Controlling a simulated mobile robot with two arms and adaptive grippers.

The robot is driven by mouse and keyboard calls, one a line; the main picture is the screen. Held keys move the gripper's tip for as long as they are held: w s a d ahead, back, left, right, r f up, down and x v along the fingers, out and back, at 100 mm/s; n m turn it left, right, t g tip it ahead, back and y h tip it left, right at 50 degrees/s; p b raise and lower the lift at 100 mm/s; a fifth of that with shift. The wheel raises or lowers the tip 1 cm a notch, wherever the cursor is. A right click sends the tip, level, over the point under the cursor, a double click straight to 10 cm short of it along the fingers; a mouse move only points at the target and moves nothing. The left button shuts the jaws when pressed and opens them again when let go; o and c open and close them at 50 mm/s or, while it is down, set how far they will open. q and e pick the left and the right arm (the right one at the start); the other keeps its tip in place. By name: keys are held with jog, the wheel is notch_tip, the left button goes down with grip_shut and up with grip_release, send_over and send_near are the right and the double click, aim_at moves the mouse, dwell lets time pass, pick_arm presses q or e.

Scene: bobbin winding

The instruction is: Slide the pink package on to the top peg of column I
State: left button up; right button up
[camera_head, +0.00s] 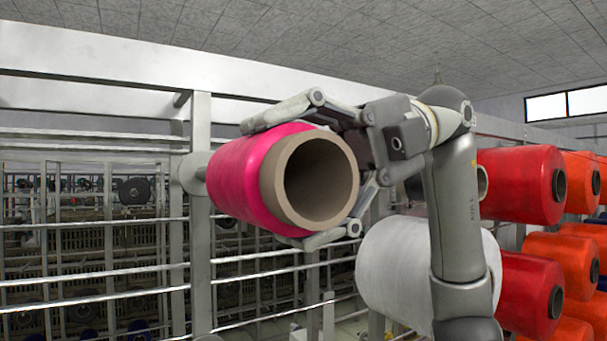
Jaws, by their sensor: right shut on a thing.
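The pink package (237,178) is a bobbin on a thick brown cardboard tube (268,185), its open end facing me and to the right. My right gripper (265,184) is shut on it from the right, one finger over the top and one underneath. The package is level with a round pale disc (190,174) on a white upright column (201,250), and its far end is close to that disc. A peg is not visible inside the tube, and I cannot tell whether the package is around one. No column letter is readable. My left gripper is out of view.
A white package (395,270) sits below and right, behind my right arm. Red packages (520,185) and orange packages (560,262) hang in rows at the right. A white beam (130,75) runs above, and thin horizontal rails (90,290) cross the left side.

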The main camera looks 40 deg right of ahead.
jog(key=shift+w+d, duration=0.25)
jog(key=shift+w, duration=0.75)
jog(key=shift+w, duration=0.1)
jog(key=shift+w+d, duration=0.25)
jog(key=shift+w, duration=0.7)
jog(key=shift+w+d, duration=0.2)
jog(key=shift+w, duration=0.75)
jog(key=shift+w+d, duration=0.25)
jog(key=shift+w, duration=0.7)
jog(key=shift+w+d, duration=0.25)
jog(key=shift+w, duration=0.7)
jog(key=shift+w+d, duration=0.2)
jog(key=shift+w, duration=0.8)
jog(key=shift+w+d, duration=0.25)
jog(key=shift+w, duration=0.7)
jog(key=shift+w+d, duration=0.2)
jog(key=shift+w, duration=0.65)
jog(key=shift+w+d, duration=0.2)
jog(key=shift+w, duration=0.65)
jog(key=shift+f, duration=0.45)
